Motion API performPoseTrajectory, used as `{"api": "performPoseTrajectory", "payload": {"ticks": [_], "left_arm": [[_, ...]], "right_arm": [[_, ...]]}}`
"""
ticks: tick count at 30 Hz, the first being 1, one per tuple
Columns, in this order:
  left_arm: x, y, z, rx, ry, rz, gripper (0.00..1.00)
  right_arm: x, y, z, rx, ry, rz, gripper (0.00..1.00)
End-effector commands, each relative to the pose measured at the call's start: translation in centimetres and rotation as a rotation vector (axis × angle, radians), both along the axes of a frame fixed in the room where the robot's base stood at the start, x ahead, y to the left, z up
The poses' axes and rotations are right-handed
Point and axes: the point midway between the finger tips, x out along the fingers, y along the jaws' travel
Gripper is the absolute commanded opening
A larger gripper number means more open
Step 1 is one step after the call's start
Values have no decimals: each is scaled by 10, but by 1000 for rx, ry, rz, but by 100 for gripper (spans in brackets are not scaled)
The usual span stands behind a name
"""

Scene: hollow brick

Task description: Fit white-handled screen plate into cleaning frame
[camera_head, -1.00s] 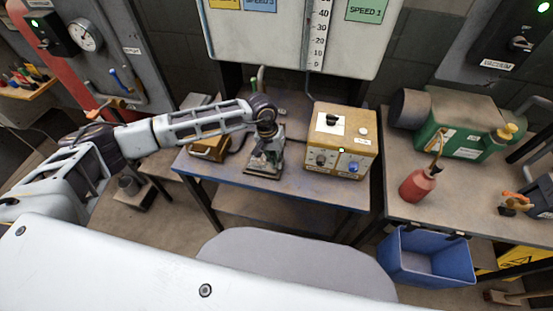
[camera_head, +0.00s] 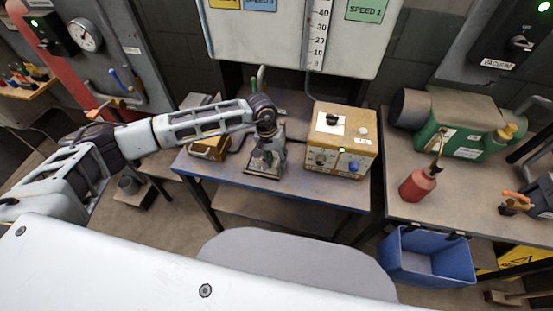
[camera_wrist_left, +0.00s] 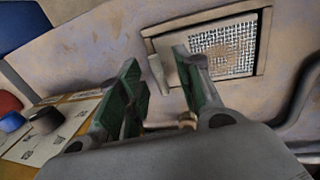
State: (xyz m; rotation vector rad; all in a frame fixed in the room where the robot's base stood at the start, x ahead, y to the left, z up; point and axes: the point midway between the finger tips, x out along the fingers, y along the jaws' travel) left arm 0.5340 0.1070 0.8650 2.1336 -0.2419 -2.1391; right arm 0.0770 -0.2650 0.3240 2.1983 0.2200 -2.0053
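The cleaning frame (camera_head: 262,175) lies on the blue-edged table, mostly hidden under my left gripper in the head view. In the left wrist view it is a thin-rimmed rectangular frame (camera_wrist_left: 268,45) with the grey mesh of the screen plate (camera_wrist_left: 228,48) inside its outline. The white handle (camera_wrist_left: 157,74) stands at the mesh's left side. My left gripper (camera_head: 268,157) points down over the frame. Its two green-padded fingers (camera_wrist_left: 158,90) are apart, with the handle seen in the gap beyond them and clear space on both sides. I cannot tell whether the plate is fully seated. My right gripper is not in view.
A yellow control box (camera_head: 341,140) with knobs stands right of the frame on the same table (camera_head: 228,182). A yellowish object (camera_head: 209,147) lies to the left. A red bottle (camera_head: 418,184) and a green machine (camera_head: 460,125) stand on the right table, above a blue bin (camera_head: 425,258).

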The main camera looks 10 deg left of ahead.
Motion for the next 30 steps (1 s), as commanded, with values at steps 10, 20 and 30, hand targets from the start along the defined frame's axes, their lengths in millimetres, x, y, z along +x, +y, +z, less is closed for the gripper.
{"api": "performPoseTrajectory", "payload": {"ticks": [10,20,30], "left_arm": [[1,5,23,-1,-3,2,35],[2,14,71,-1,-4,1,35],[1,21,110,-1,-2,0,35]], "right_arm": [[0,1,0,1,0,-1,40],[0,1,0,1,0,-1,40],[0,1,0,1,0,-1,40]]}}
